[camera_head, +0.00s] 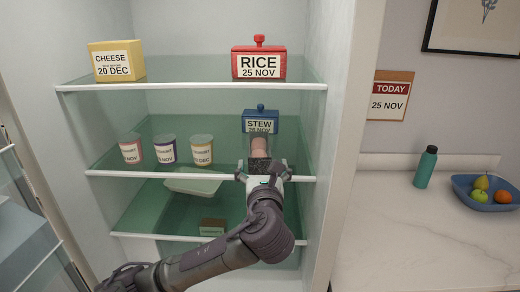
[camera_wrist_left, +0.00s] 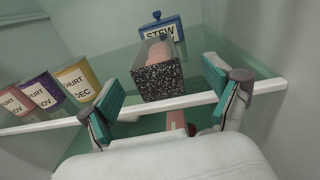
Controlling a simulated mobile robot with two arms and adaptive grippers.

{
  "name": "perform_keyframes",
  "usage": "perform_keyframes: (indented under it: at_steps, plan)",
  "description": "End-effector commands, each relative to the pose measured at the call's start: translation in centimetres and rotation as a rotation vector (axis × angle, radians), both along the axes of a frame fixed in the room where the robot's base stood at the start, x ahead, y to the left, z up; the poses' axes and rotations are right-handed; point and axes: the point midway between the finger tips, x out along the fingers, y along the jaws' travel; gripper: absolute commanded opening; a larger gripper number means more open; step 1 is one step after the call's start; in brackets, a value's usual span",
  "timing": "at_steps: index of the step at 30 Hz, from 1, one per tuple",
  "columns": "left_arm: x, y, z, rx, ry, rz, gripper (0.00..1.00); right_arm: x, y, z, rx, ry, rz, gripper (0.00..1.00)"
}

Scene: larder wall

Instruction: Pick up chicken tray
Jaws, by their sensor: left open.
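The chicken tray (camera_head: 260,146) appears to be the dark speckled tray with pink contents on the middle shelf, in front of the blue stew container (camera_head: 260,121). In the left wrist view the tray (camera_wrist_left: 158,82) shows its speckled front face close to the shelf edge. My left gripper (camera_head: 262,170) is at the shelf's front edge, just before the tray. In the left wrist view its teal-padded fingers (camera_wrist_left: 163,90) are spread wide, one to each side of the tray, with nothing held. My right gripper is not in view.
Several yogurt cups (camera_head: 165,149) stand left on the middle shelf. Cheese (camera_head: 116,61) and a red rice container (camera_head: 258,61) are on the top shelf. A pale tray (camera_head: 195,184) and a small brown box (camera_head: 212,228) are lower. The fridge's side wall (camera_head: 335,130) is close right.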

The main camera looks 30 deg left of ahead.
Motion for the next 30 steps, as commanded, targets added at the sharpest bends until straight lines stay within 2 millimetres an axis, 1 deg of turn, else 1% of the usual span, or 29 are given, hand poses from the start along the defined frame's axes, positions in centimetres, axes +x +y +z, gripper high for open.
perform_keyframes:
  at_steps: [1, 3, 8, 10, 15, 18, 21, 27, 28, 30]
  plan:
    - [0.8, 0.5, 0.2, 0.002, 0.002, 0.002, 0.9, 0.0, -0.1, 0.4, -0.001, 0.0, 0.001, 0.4]
    - [1.5, 1.1, 0.1, 0.001, 0.001, 0.001, 0.9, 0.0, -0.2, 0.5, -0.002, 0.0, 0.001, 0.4]
    - [2.3, 1.7, 0.0, -0.001, 0.001, 0.0, 0.9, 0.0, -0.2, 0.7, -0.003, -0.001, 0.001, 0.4]
    - [2.7, 2.1, 0.1, 0.0, 0.002, 0.001, 0.9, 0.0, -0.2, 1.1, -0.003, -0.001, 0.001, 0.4]
    - [4.5, 4.1, 0.2, -0.001, 0.003, 0.002, 0.9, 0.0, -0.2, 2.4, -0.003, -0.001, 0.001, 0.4]
    - [5.6, 4.7, 0.1, -0.001, 0.002, 0.001, 0.9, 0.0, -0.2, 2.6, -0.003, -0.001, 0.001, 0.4]
    - [6.1, 5.0, -0.1, -0.002, 0.001, -0.001, 0.9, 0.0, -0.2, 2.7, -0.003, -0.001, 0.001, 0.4]
    - [6.1, 5.0, -0.1, -0.003, 0.0, -0.001, 0.9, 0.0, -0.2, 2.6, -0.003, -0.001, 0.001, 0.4]
    - [6.1, 5.1, -0.1, -0.003, 0.0, -0.001, 0.88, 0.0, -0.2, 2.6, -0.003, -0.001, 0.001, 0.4]
    - [6.1, 5.0, -0.1, -0.003, 0.0, -0.001, 0.76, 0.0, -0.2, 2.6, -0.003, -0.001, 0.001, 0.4]
